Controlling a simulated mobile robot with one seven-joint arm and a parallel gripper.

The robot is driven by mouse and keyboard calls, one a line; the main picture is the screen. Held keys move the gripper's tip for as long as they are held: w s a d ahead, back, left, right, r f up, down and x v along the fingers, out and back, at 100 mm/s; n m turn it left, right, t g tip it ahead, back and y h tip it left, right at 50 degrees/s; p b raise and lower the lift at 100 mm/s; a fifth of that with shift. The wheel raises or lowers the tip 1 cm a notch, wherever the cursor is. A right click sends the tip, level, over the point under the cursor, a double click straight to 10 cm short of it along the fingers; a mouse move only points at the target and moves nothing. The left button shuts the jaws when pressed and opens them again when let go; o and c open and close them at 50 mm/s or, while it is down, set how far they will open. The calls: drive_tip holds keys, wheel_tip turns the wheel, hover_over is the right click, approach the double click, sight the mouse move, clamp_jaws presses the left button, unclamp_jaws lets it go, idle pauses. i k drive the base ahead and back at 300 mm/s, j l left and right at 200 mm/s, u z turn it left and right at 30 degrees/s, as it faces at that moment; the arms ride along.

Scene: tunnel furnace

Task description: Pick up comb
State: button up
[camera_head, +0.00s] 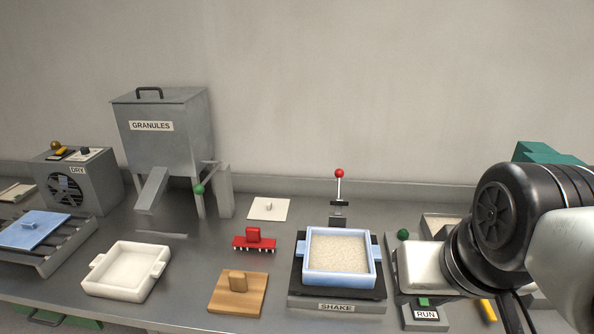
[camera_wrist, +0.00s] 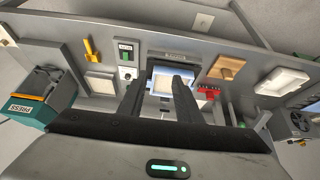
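The comb is red, with a block handle on top and a row of short teeth below. In the head view the comb (camera_head: 254,240) rests on the grey bench, behind a wooden block and left of the blue tray. In the wrist view the comb (camera_wrist: 208,93) shows partly, right of the fingers. My gripper (camera_wrist: 158,86) is open, with two dark fingers apart and nothing held between them. In the head view my arm comes in from the right, so the gripper is well right of the comb. Its fingertips are not clear there.
A blue tray of granules (camera_head: 309,278) sits on the shaker beside the comb, with a red-knobbed lever (camera_head: 339,186) behind. A wooden block (camera_head: 259,294) is in front, a white tray (camera_head: 98,286) further left. The granules hopper (camera_head: 160,132) stands at the back left.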

sight(254, 239)
drive_tip(key=i+j, duration=0.1)
drive_tip(key=j, duration=0.35)
drive_tip(key=i+j, duration=0.1)
drive_tip(key=j, duration=0.4)
drive_tip(key=i+j, duration=0.1)
drive_tip(key=j, duration=0.35)
drive_tip(key=i+j, duration=0.1)
drive_tip(key=j, duration=0.4)
